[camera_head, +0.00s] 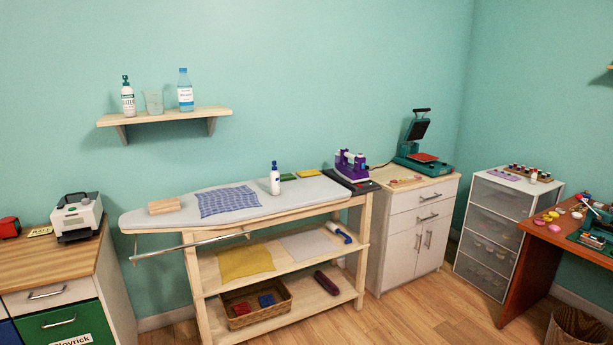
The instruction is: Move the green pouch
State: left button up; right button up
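A small flat dark green item (288,177), which looks like the green pouch, lies at the back edge of the ironing board (170,216). It is too small to make out in detail. A small yellow flat item (309,174) lies just to its right. A white bottle (275,180) stands upright close to its left. Neither of my grippers shows in the head view.
A blue patterned cloth (229,201) and a wooden block (164,206) lie on the board. A purple iron (350,165) stands at its right end. Shelves below hold a yellow cloth (245,261) and a basket (240,321). Open wooden floor (425,318) lies in front.

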aim_at(286, 176)
jog(key=i+l+u, duration=0.1)
jog(key=i+l, duration=0.4)
jog(key=i, duration=0.3)
jog(key=i+l, duration=0.55)
jog(key=i, duration=0.2)
jog(key=i+l+u, duration=0.15)
jog(key=i+l, duration=0.4)
jog(key=i, duration=0.2)
